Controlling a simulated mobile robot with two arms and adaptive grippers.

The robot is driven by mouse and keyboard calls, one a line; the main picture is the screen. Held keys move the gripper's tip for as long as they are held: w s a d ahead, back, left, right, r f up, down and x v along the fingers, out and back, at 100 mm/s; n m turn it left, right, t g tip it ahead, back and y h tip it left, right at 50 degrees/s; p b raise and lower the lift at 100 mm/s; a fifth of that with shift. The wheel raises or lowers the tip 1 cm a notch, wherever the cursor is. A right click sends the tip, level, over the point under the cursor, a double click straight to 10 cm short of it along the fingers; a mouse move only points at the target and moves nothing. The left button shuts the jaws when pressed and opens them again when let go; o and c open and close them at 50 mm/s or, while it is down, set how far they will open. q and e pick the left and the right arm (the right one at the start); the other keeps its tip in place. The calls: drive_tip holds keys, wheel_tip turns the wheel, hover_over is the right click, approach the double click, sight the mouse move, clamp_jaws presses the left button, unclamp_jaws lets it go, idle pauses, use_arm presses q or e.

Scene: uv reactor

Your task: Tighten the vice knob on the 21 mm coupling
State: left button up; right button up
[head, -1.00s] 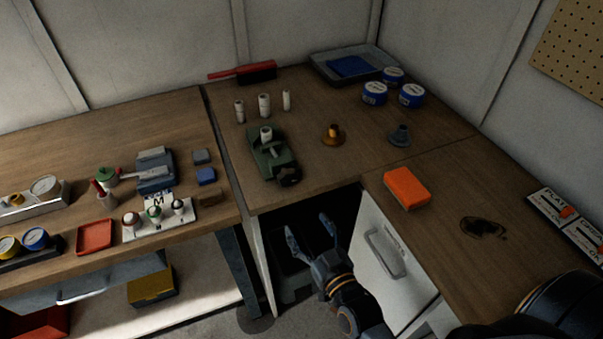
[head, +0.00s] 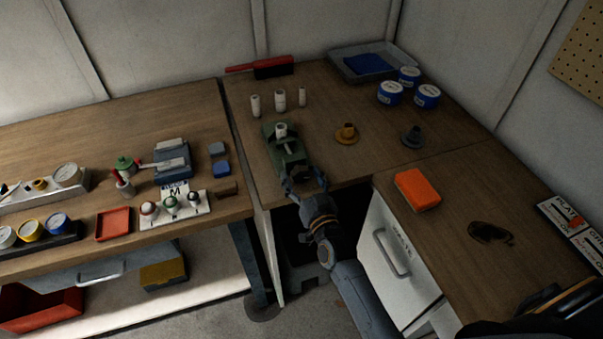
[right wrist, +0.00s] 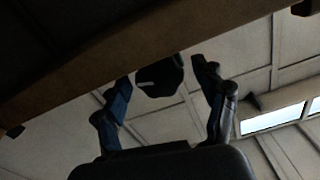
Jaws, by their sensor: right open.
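The green vice (head: 290,156) stands on the wooden bench near its front edge. A short white coupling (head: 281,131) stands upright in it; its size cannot be read. My right gripper (head: 304,180) is open at the front end of the vice, with a finger to each side. The vice knob is mostly hidden by the gripper in the head view. In the right wrist view, a dark knob (right wrist: 160,80) with a pale mark shows between the open fingers, with no clear contact. My left gripper is not in view.
Three white cylinders (head: 280,98) stand behind the vice. A brass flanged part (head: 346,135) and a grey one (head: 412,137) stand to its right, with blue-labelled tins (head: 390,93) beyond. An orange block (head: 416,190) lies on the right bench. The bench edge (right wrist: 95,70) runs close to the gripper.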

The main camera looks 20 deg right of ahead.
drive_tip(key=shift+w, duration=0.3)
drive_tip(key=c, duration=1.2)
drive_tip(key=shift+o, duration=0.2)
drive_tip(key=shift+m, duration=1.3)
drive_tip(key=o, duration=1.2)
drive_tip(key=shift+c, duration=0.2)
